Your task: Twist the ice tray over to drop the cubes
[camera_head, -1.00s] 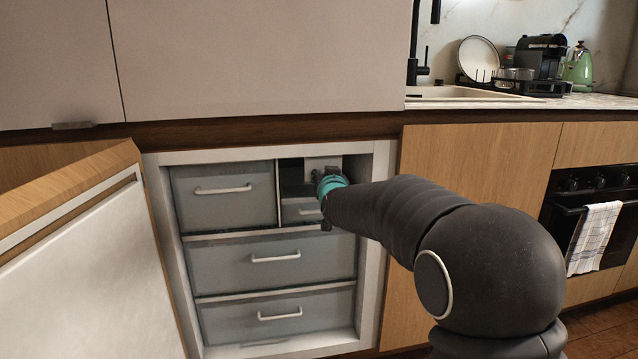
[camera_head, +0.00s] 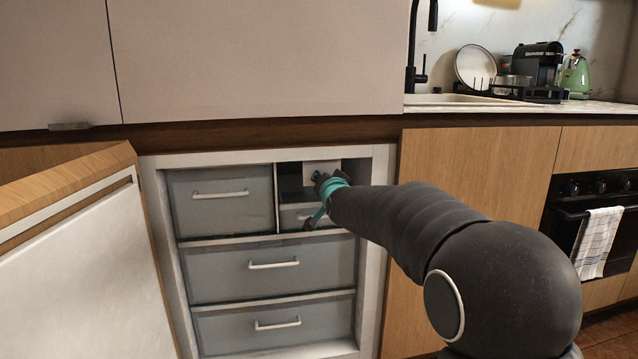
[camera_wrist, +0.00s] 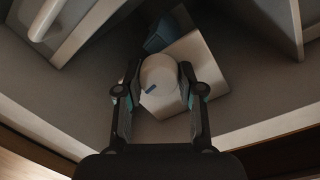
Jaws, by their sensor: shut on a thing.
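A round white knob (camera_wrist: 160,73) with a blue mark sits on the front of a white housing (camera_wrist: 192,58) in the wrist view. The housing also shows in the head view (camera_head: 321,167), in the upper right compartment of the open freezer. My gripper (camera_wrist: 160,78) has one finger on each side of the knob and is shut on it. In the head view my gripper (camera_head: 322,184) reaches into that compartment and hides the knob. A dark blue piece (camera_wrist: 160,36) shows beside the housing; I cannot tell whether it is the ice tray. No cubes are visible.
A small drawer (camera_head: 297,216) lies below the gripper. A larger drawer (camera_head: 222,198) is to the left, and two wide drawers (camera_head: 272,268) are below, all shut. The freezer door (camera_head: 75,270) stands open at left. Cabinet fronts (camera_head: 478,190) flank the right side.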

